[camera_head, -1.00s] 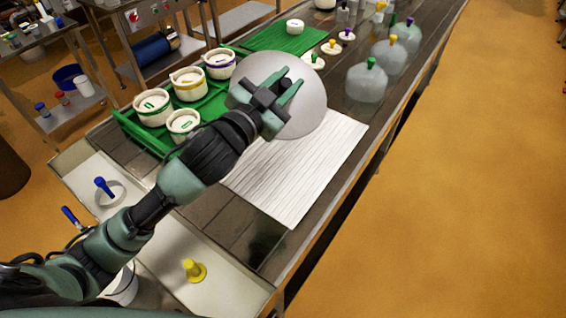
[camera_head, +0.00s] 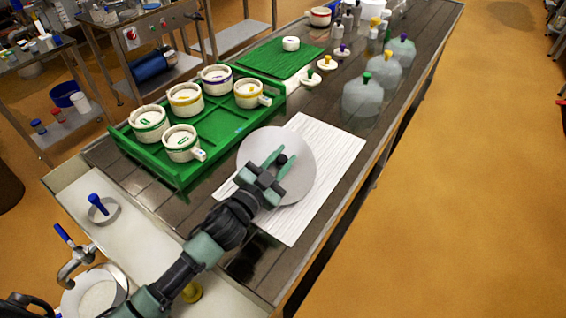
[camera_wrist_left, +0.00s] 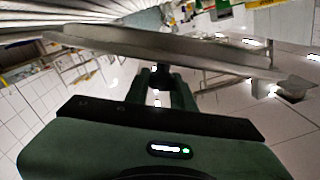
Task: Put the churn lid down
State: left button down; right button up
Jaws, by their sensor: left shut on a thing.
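The churn lid (camera_head: 302,152) is a round pale grey disc with a small black knob (camera_head: 282,159). My left gripper (camera_head: 280,156) is shut on that knob, with the disc beyond its fingers. The lid is over the left and middle part of a white ribbed mat (camera_head: 335,160) on the table. I cannot tell whether it touches the mat. In the left wrist view the lid (camera_wrist_left: 190,45) shows nearly edge-on, somewhat tilted in the picture, above the fingers (camera_wrist_left: 160,88). My right gripper is not in view.
A green tray (camera_head: 222,137) with several white moulds stands left of the mat. Behind are a green mat (camera_head: 265,58) and small lids. Clear domed vessels (camera_head: 362,97) line the right edge. A sink counter (camera_head: 135,235) with a tap is at the near left.

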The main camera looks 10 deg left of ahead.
pick_arm(q)
jog(key=shift+f, duration=0.7)
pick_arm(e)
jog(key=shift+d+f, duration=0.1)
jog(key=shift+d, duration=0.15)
pick_arm(q)
jog(key=shift+f, duration=0.2)
jog(key=c, duration=1.2)
grip_release()
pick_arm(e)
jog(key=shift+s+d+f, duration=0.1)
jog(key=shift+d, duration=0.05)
